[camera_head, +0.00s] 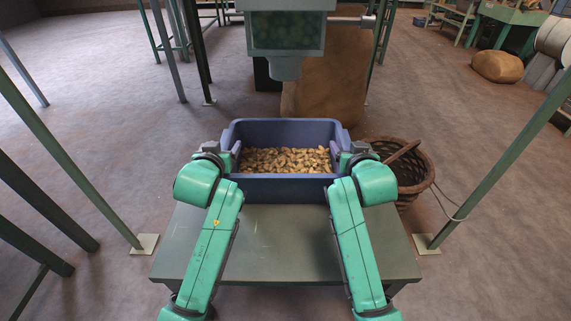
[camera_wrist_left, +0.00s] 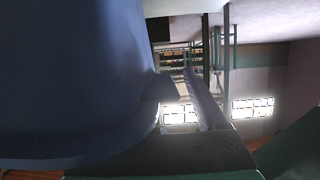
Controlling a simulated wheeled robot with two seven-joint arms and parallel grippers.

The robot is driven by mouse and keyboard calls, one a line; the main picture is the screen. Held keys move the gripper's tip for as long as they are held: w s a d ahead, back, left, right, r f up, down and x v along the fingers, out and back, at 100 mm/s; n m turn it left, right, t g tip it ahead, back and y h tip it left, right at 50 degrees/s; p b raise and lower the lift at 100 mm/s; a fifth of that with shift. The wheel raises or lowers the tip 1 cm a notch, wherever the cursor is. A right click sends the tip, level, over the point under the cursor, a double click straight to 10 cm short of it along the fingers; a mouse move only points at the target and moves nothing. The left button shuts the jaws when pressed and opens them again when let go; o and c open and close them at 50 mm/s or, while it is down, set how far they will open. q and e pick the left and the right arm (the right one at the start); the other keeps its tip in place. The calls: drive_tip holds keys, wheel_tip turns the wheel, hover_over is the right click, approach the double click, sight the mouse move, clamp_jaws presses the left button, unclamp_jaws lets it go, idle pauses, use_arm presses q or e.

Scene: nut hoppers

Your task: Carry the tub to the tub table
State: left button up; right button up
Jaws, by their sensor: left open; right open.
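A blue tub (camera_head: 285,188) full of nuts (camera_head: 286,160) stands upright at the far end of a low grey-green table (camera_head: 279,245). My left gripper (camera_head: 231,155) is at the tub's left side and my right gripper (camera_head: 342,156) is at its right side. Both are open. The fingertips are partly hidden by the wrists and the tub's rim, so I cannot tell whether they touch it. In the left wrist view the tub wall (camera_wrist_left: 75,80) fills the left half, close beside a finger of my left gripper (camera_wrist_left: 190,100).
A hopper with a window (camera_head: 287,32) hangs beyond the tub, with a large brown sack (camera_head: 330,75) behind it. A wicker basket (camera_head: 412,172) stands right of the table. Green posts with floor plates (camera_head: 145,244) flank the table on both sides.

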use_arm(q)
drive_tip(key=shift+w+f, duration=0.2)
drive_tip(key=shift+w, duration=0.3)
use_arm(e)
drive_tip(key=shift+w+f, duration=0.2)
drive_tip(key=shift+w, duration=0.35)
use_arm(q)
clamp_jaws()
use_arm(e)
clamp_jaws()
